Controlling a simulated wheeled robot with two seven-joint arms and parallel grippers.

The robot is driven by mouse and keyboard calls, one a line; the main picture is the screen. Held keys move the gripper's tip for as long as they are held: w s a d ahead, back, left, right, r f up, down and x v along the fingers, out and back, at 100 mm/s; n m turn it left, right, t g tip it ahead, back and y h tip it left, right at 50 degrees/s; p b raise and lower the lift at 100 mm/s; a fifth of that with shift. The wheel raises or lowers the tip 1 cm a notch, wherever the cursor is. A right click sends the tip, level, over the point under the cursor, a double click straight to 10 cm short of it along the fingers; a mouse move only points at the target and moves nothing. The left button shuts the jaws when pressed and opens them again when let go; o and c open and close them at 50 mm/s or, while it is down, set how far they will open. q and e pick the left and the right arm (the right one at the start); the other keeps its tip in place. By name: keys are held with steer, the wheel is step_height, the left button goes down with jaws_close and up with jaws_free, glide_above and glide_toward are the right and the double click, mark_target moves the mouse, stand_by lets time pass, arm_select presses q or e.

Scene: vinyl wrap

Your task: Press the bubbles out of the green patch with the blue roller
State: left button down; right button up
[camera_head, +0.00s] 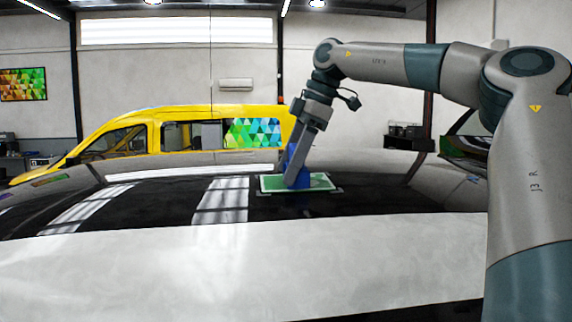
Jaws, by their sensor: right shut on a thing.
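The green patch (318,182) lies flat on the dark, glossy car panel (390,200), with a pale border around it. My right gripper (296,172) reaches down over the patch and is shut on the blue roller (289,158). Bubbles in the patch are too small to make out. My left gripper is out of view.
The panel around the patch is clear, with bright light reflections on it. A white surface (230,270) fills the near side. A yellow van (180,115) with a coloured triangle pattern stands behind. A dark shelf with items (408,138) is at the back right.

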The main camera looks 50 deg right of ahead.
steer(key=shift+s+d, duration=0.5)
steer(key=shift+d, duration=0.05)
steer(key=shift+d, duration=0.1)
steer(key=shift+s+d, duration=0.65)
steer(key=shift+d, duration=0.15)
steer(key=shift+s+d, duration=0.7)
steer(key=shift+d, duration=0.15)
steer(key=shift+s+d+p, duration=0.35)
steer(key=shift+s+d, duration=0.3)
steer(key=shift+d, duration=0.15)
steer(key=shift+r, duration=0.2)
step_height(320, 180, up, 7)
steer(key=shift+s+a+f, duration=0.15)
steer(key=shift+s+a, duration=0.15)
steer(key=shift+a, duration=0.05)
stand_by(0.5)
